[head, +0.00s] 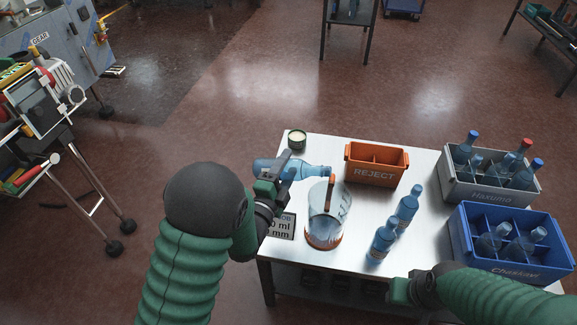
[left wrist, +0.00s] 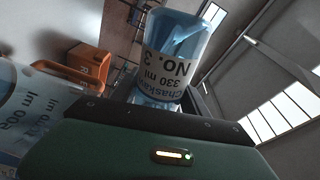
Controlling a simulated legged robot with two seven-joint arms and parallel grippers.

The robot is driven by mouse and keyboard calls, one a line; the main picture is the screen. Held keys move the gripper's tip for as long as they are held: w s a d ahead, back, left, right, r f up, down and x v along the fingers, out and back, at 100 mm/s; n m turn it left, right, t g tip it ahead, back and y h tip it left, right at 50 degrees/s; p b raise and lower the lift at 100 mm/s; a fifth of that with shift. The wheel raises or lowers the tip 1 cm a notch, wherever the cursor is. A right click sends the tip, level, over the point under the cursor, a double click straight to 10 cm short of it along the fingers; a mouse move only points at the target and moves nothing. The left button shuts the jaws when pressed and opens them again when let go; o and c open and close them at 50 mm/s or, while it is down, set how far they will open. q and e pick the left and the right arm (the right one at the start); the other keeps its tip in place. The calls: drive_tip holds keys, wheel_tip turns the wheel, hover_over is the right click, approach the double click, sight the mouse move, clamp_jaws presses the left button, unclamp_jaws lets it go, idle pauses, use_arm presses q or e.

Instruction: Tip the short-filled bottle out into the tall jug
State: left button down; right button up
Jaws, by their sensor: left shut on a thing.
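My left gripper (head: 284,172) is shut on a clear blue bottle (head: 312,171). The bottle lies nearly level, its neck pointing right, above the rim of the tall jug. In the left wrist view the bottle (left wrist: 178,45) shows a label reading 330 ml and NO. 3. I see no stream from its mouth. The tall clear jug (head: 321,228) stands upright on the table, with an orange handle and base. Its marked wall also shows in the left wrist view (left wrist: 30,110). My right gripper (head: 400,291) is low at the table's front edge; its fingers are unclear.
A grey crate (head: 483,190) and a blue crate (head: 505,262) at right hold bottles.

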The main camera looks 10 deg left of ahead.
use_arm(q)
drive_tip(key=shift+f+m+b, duration=0.7)
drive_tip(key=shift+f+m, duration=0.35)
drive_tip(key=shift+m, duration=0.35)
drive_tip(key=shift+d+r+m+g+p, duration=0.2)
drive_tip(key=shift+d+r+m+p, duration=0.05)
drive_tip(key=shift+r+m+p, duration=0.4)
drive_tip(key=shift+d+r+m+g+p, duration=0.2)
drive_tip(key=shift+r+m+p, duration=0.3)
drive_tip(key=shift+m+p, duration=0.25)
drive_tip(key=shift+f, duration=0.1)
